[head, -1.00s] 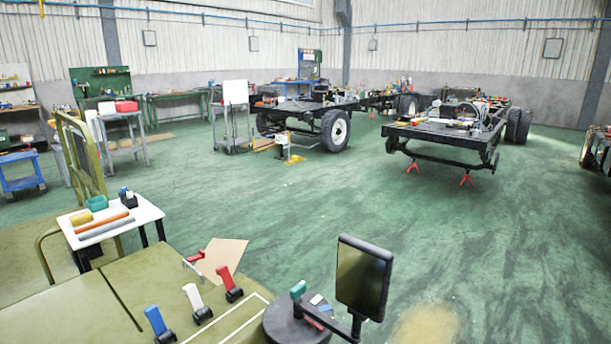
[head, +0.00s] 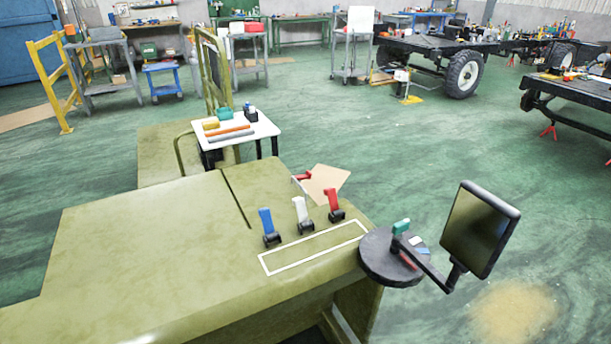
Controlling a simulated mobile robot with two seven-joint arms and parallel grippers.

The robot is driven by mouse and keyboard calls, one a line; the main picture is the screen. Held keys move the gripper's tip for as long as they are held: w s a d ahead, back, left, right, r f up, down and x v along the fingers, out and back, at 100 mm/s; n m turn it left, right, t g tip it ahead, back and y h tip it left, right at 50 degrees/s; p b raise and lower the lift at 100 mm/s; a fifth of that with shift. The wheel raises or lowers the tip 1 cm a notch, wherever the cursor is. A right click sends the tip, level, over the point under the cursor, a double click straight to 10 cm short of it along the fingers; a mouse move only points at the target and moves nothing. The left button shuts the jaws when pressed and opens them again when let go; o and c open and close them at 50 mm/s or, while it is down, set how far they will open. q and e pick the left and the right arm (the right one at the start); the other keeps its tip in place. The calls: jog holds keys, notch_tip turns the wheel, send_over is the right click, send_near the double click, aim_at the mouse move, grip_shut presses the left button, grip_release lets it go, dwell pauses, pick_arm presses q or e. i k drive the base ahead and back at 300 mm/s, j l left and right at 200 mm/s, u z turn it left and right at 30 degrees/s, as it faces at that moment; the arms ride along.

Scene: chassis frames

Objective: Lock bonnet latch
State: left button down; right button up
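The olive-green bonnet (head: 130,250) fills the lower left of the head view. Three lever latches stand in a row near its far right side: a blue one (head: 266,221), a white one (head: 301,211) and a red one (head: 333,201). Each lever rises from a small black base and leans slightly. A white outlined rectangle (head: 312,249) lies on the surface in front of them. Another red and white piece (head: 302,178) shows at the bonnet's far edge; I cannot tell whether it is a latch. Neither of my grippers is in view.
A round black tray (head: 378,265) with small items and a dark mirror-like panel (head: 480,230) on an arm stand right of the bonnet. A white table (head: 262,131) with coloured rolls stands behind it. A brown sheet (head: 325,184) lies beyond. Green floor is open to the right.

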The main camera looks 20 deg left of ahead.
aim_at(308, 174)
jog(key=i+l+z, duration=0.1)
jog(key=l, duration=0.25)
jog(key=i+l, duration=0.15)
jog(key=l, duration=0.2)
jog(key=i+l+z, duration=0.15)
jog(key=l, duration=0.15)
jog(key=i+l+z, duration=0.2)
jog(key=i+l, duration=0.15)
jog(key=i+l+z, duration=0.15)
jog(key=i, duration=0.3)
jog(key=i+l, duration=0.15)
jog(key=i, duration=0.4)
jog(key=i+l+u, duration=0.15)
jog(key=i, duration=0.4)
jog(key=i+u, duration=0.35)
jog(key=i, duration=0.2)
jog(key=i+l+u, duration=0.15)
jog(key=i+u, duration=0.2)
jog(key=i, duration=0.2)
jog(key=i+u, duration=0.35)
jog(key=i, duration=0.2)
jog(key=i+u, duration=0.4)
jog(key=i, duration=0.15)
jog(key=i+u, duration=0.55)
jog(key=u, duration=0.15)
jog(key=i+l+u, duration=0.3)
jog(key=i+j+u, duration=0.3)
jog(key=u, duration=0.15)
jog(key=i+j+u, duration=0.15)
jog(key=i+u, duration=0.3)
